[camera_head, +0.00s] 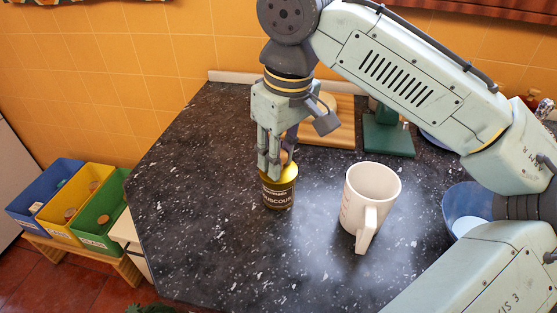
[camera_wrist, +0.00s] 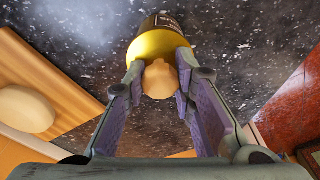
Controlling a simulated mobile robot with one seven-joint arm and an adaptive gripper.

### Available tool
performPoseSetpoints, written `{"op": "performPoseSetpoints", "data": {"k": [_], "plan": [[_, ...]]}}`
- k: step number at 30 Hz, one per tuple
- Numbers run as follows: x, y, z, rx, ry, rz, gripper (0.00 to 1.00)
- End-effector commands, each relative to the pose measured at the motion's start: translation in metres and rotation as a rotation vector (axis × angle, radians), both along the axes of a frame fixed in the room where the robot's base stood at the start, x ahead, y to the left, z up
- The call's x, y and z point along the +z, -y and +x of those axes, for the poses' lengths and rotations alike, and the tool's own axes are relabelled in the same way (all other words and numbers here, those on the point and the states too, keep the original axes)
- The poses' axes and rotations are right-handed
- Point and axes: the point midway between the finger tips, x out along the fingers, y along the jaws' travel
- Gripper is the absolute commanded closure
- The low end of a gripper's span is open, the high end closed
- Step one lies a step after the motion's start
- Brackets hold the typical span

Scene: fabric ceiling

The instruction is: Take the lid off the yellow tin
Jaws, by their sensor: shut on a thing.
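The yellow tin (camera_head: 279,193) stands upright on the dark speckled counter, with a dark label band around its body. Its yellow lid (camera_wrist: 155,46) sits on top and has a pale wooden knob (camera_wrist: 160,80). My gripper (camera_head: 275,168) points down over the tin from above. In the wrist view, my gripper's fingers (camera_wrist: 158,74) are on either side of the knob, closed on it at the lid. The fingers hide part of the lid in the head view. The tin's body (camera_wrist: 165,21) shows beyond the lid in the wrist view.
A white mug (camera_head: 368,205) stands right of the tin, its handle toward the front. A wooden board (camera_head: 330,122), a green stand (camera_head: 388,135) and a blue bowl (camera_head: 462,207) are behind and right. The counter is clear left and in front. Coloured bins (camera_head: 75,200) stand beyond its left edge.

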Motion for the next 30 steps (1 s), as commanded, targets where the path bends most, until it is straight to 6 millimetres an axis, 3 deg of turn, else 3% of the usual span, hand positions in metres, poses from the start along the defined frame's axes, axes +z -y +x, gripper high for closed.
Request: {"op": "performPoseSetpoints", "data": {"k": [5, 13, 30], "plan": [[0.005, 0.0, 0.0, 0.0, 0.001, -0.001, 0.94], [0.035, 0.0, -0.002, 0.001, 0.001, 0.001, 0.94], [0.046, 0.039, -0.126, -0.004, 0.002, -0.002, 0.94]]}}
